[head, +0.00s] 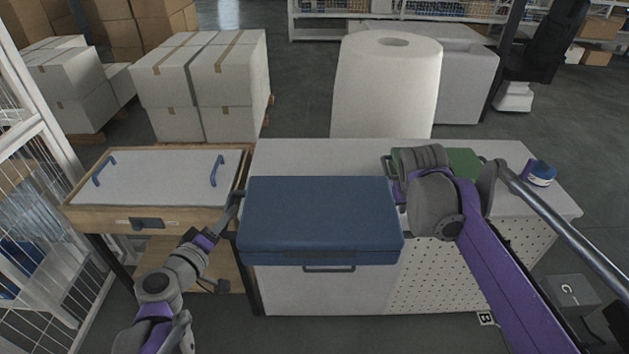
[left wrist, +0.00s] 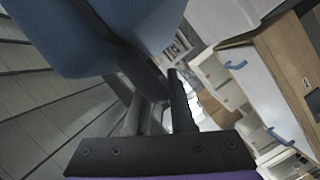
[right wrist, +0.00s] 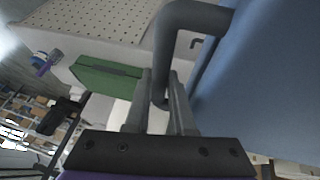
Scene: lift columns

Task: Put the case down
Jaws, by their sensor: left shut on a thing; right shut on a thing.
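The blue case (head: 318,212) is closed and level over the white cabinet top (head: 300,155), covering the cabinet's front edge. I cannot tell whether it touches the cabinet top. My left gripper (head: 235,208) is at the case's left side, shut on its dark side handle; in the left wrist view the case (left wrist: 70,35) fills the upper left above the fingers (left wrist: 160,105). In the right wrist view my right gripper (right wrist: 160,100) is shut on the grey handle (right wrist: 168,55) at the case's other side (right wrist: 255,90). My right arm hides that grip in the head view.
A green case (head: 464,161) lies behind my right arm, with a blue-and-white item (head: 541,173) at the cabinet's right end. A large white roll (head: 386,90) stands behind. A wooden tray-like table (head: 155,215) with blue handles adjoins on the left. The cabinet top's back strip is clear.

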